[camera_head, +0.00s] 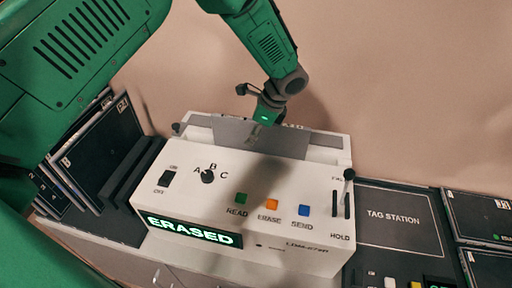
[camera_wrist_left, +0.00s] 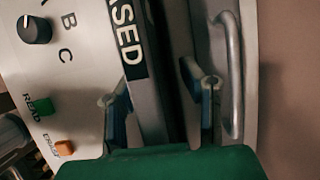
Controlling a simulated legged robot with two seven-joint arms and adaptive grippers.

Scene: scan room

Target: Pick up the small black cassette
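My left gripper (camera_head: 257,131) hangs over the back of the white ERASED machine (camera_head: 215,185). In the wrist view its two fingers (camera_wrist_left: 160,98) are apart on either side of a narrow dark strip (camera_wrist_left: 168,60) behind the display edge. I cannot tell whether that strip is the small black cassette or a slot, and I see no grip on it. Black cassettes (camera_head: 105,150) of larger size stand in a rack at the left; none is clearly the small one. My right gripper is not in view.
A metal handle (camera_wrist_left: 235,75) runs beside the fingers in the wrist view. The machine has a knob (camera_head: 208,176), coloured buttons and a lever (camera_head: 348,176) at its right. A black TAG STATION panel (camera_head: 400,218) and flat black panels (camera_head: 482,215) lie at the right.

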